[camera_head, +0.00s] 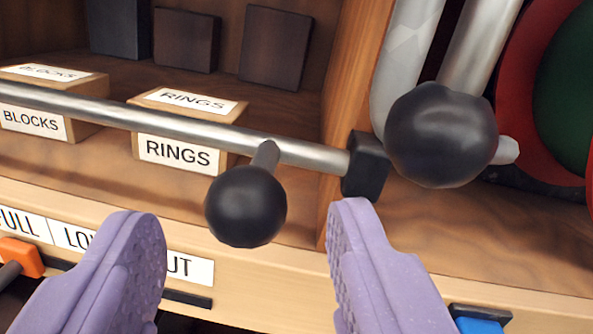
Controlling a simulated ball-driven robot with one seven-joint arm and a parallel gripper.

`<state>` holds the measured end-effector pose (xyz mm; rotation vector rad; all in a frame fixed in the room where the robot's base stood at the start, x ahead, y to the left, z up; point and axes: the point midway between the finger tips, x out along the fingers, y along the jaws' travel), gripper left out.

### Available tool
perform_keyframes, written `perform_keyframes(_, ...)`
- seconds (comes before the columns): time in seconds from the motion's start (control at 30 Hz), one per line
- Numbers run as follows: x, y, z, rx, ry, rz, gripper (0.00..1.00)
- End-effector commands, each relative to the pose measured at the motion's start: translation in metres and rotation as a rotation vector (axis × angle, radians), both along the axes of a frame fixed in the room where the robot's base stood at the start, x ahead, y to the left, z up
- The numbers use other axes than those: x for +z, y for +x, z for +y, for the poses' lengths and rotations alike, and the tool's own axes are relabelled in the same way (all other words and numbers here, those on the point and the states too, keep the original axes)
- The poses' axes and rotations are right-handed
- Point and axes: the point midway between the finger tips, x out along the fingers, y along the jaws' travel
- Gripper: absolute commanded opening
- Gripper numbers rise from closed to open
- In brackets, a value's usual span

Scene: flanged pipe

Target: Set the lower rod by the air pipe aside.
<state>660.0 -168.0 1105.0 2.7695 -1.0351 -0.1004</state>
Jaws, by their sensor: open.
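A silvery metal rod (100,109) runs across the front of a wooden shelf, sloping down to the right into a black end block (363,166). A short stem with a black ball knob (245,207) sticks out from the rod toward me. My gripper (246,235) has two purple padded fingers, spread wide and empty. The knob shows between the fingertips, with visible gaps on both sides. Grey pipes (403,60) stand at the upper right, behind a larger dark ball (440,135). I cannot tell which pipe is the air pipe.
Wooden blocks labelled RINGS (185,125) and BLOCKS (50,100) sit behind the rod. A wooden upright (350,90) divides the shelf. A red and green round object (545,90) is at the right. Orange (20,257) and blue (478,325) parts show low down.

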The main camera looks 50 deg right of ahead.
Motion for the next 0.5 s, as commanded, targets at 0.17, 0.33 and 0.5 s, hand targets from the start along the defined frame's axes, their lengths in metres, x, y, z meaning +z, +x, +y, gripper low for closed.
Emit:
perform_keyframes(0.17,-0.002,0.021,-0.019,0.0,0.002,-0.001,0.55)
perform_keyframes(0.33,-0.001,0.03,-0.025,0.003,0.002,-0.001,0.55)
perform_keyframes(0.5,0.0,0.03,-0.025,0.003,0.002,-0.001,0.55)
